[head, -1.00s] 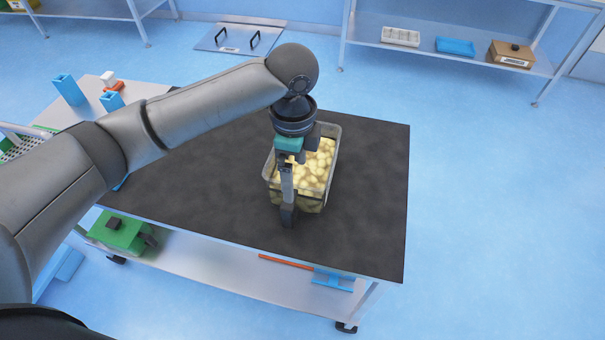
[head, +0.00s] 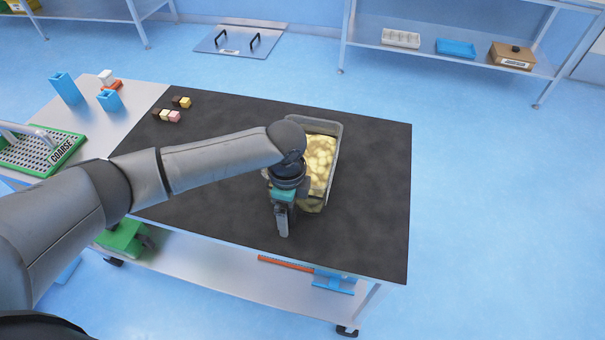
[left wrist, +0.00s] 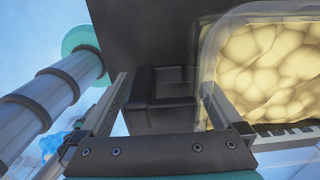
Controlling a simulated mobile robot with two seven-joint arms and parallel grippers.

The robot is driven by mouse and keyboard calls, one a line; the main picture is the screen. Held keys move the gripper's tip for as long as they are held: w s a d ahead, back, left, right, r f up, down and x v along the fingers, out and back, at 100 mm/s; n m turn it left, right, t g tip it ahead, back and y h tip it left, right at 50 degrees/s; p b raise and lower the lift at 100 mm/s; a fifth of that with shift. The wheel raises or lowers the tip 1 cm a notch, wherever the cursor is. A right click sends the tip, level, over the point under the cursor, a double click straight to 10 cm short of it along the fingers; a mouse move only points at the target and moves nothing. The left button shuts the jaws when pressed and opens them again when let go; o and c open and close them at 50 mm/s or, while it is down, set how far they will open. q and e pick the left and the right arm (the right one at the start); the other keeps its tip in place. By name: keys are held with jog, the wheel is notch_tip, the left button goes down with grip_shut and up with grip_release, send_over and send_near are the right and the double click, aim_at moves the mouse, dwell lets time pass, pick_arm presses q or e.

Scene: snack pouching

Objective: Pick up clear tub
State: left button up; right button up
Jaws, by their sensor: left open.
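The clear tub (head: 334,182), filled with pale yellow lumpy pieces, stands upright on the dark tabletop. My left arm and wrist cover its left side in the head view. My left gripper (head: 283,230) points down at the tub's near left side, open, with nothing seen held. In the left wrist view the clear tub (left wrist: 210,50) fills the upper right. The open left gripper (left wrist: 163,90) has its right finger at the tub's left wall and its left finger well apart from it. I cannot tell whether the right finger touches the wall. My right gripper is not in view.
Several small coloured cubes (head: 172,115) lie at the table's back left. The dark tabletop (head: 375,200) is bare right of the tub.

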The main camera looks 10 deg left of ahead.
pick_arm(q)
jog(key=shift+f, duration=0.45)
grip_shut()
dwell(0.6)
jog(key=shift+r, duration=0.1)
